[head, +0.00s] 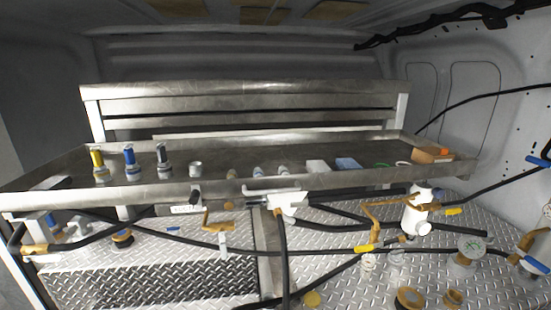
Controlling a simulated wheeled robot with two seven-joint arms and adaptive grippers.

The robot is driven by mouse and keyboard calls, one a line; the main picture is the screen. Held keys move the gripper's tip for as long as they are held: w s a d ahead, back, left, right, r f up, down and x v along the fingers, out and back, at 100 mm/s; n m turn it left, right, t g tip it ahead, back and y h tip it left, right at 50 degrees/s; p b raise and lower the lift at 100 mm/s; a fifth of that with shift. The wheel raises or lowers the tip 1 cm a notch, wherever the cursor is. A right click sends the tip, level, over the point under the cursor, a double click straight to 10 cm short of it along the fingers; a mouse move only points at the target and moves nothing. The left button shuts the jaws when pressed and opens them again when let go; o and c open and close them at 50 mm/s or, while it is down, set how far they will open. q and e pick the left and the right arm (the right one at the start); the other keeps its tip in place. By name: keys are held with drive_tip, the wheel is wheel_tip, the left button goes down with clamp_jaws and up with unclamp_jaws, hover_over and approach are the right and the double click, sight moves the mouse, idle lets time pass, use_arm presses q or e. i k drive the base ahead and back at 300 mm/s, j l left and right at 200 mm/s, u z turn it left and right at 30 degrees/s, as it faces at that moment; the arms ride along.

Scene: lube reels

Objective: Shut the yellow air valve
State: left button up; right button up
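Several yellow parts show in the head view, and I cannot tell for certain which is the air valve. One short yellow handle (453,211) sits on the black hose right of a white fitting. Another yellow handle (366,247) lies on the hose line at centre right, near a bent brass-coloured pipe (373,211). A yellow-topped upright fitting (97,158) stands at the left end of the metal tray. Whether any of these is open or shut is too small to tell. Neither of my grippers shows in this view.
The long metal tray (240,196) spans the middle, bearing blue-topped (129,157) and black-topped fittings (162,156) and an orange-brown block (428,155). Black hoses (282,260) run below it. Blue handles (537,265) are at the right. The tread-plate floor (150,285) has loose brass fittings (409,299).

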sight(457, 210)
drive_tip(key=z, duration=1.4)
drive_tip(key=l+u, duration=0.1)
drive_tip(key=u, duration=0.3)
drive_tip(key=k+l+u, duration=0.1)
drive_tip(key=u, duration=0.25)
drive_tip(key=k+u, duration=0.1)
drive_tip(key=u, duration=0.3)
drive_tip(key=k+l+u, duration=0.1)
drive_tip(key=u, duration=0.25)
